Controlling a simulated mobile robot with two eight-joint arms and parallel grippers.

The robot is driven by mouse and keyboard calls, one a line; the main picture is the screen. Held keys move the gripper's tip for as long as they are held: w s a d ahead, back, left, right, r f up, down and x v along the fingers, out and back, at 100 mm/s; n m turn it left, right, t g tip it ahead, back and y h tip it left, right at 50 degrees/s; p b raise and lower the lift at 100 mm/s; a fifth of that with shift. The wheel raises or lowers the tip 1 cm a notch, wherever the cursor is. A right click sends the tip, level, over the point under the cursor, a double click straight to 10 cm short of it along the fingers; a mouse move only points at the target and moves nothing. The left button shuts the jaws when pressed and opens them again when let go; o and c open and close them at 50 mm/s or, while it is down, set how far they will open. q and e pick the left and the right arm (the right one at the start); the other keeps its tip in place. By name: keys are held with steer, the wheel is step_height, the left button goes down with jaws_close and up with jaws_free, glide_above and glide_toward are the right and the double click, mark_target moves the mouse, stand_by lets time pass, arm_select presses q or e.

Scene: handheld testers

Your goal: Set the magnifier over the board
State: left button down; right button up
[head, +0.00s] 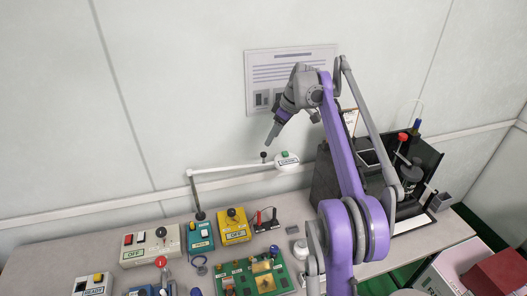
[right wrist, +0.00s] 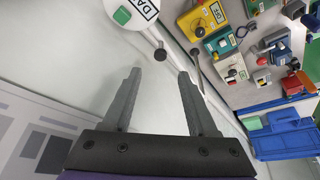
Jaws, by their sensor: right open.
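The magnifier is a white jointed arm with a round white head (head: 288,160), carrying a green button and a label. Its post stands at the bench's back, and the head hangs near the wall, away from the board. A dark ball knob (head: 263,155) sits on the arm beside the head. The green circuit board (head: 282,281) lies on the bench at the front. My right gripper (head: 293,130) is open and empty, just above the knob. In the right wrist view the knob (right wrist: 160,55) shows between and just beyond the fingertips (right wrist: 159,72). My left gripper is out of view.
Several testers stand along the bench, among them a yellow OFF box (head: 235,227), a teal box (head: 200,237) and a white box (head: 150,246). A dark open case (head: 326,182) stands right, partly behind my right arm. A blue tray (right wrist: 285,138) shows in the right wrist view.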

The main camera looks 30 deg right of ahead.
mark_target(264, 154)
steer(key=b+x, duration=0.1)
steer(key=x, duration=0.6)
steer(key=shift+a+f, duration=0.1)
steer(key=shift+f, duration=0.25)
jaws_close()
stand_by(1.0)
